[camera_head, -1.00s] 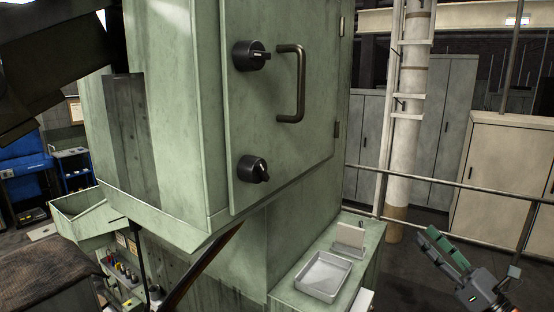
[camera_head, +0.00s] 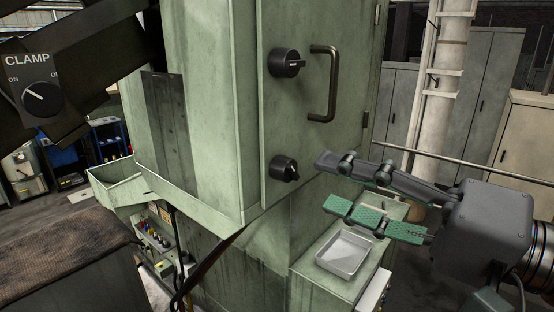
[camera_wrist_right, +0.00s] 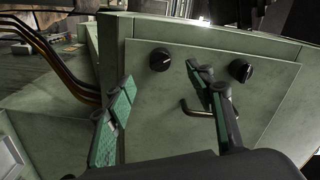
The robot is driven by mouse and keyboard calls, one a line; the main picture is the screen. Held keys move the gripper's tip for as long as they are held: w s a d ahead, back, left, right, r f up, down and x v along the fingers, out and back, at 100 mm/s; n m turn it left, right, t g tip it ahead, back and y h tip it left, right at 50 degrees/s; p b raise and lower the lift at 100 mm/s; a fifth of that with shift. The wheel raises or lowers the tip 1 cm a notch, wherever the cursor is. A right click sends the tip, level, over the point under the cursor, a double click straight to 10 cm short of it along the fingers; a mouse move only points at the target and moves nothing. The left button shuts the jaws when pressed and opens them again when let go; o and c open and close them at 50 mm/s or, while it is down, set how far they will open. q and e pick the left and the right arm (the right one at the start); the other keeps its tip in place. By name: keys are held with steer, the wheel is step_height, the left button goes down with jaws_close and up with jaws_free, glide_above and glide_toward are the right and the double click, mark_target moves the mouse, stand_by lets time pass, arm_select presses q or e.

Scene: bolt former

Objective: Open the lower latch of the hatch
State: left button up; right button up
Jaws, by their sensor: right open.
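The green hatch (camera_head: 345,140) is closed on the front of the green machine housing. Its lower latch (camera_head: 284,168) is a round black knob near the lower left corner; the upper latch (camera_head: 286,63) is a similar knob above it. A bar handle (camera_head: 325,85) sits right of the upper latch. My right gripper (camera_head: 328,182) is open and empty, its fingertips just right of the lower latch and apart from it. In the right wrist view the lower latch (camera_wrist_right: 160,59) appears between the spread fingertips (camera_wrist_right: 160,76), beyond them. My left gripper is not in view.
A green ledge below the hatch bears a grey metal tray (camera_head: 344,254), under my right gripper. A dark knob marked CLAMP (camera_head: 40,98) is at the left. A railing and grey cabinets (camera_head: 490,95) stand behind at the right.

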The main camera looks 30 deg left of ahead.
mark_target(295, 173)
steer(key=a+p, duration=0.1)
steer(key=a, duration=0.5)
steer(key=shift+w+a+r, duration=0.1)
steer(key=shift+w+a, duration=0.05)
steer(key=shift+a, duration=0.1)
steer(key=n+p, duration=0.1)
steer(key=n, duration=0.1)
steer(key=n+p, duration=0.1)
steer(key=p, duration=0.1)
steer(key=shift+w+a+r+n, duration=0.1)
steer(key=shift+a+n, duration=0.2)
steer(key=shift+n, duration=0.1)
steer(key=shift+d+f+n, duration=0.2)
steer(key=shift+d+n, duration=0.15)
steer(key=shift+n, duration=0.75)
steer(key=shift+a+n, duration=0.35)
steer(key=shift+n, duration=0.45)
steer(key=shift+d, duration=0.15)
steer(key=shift+d, duration=0.1)
steer(key=shift+c, duration=0.5)
steer(key=c, duration=0.5)
jaws_close()
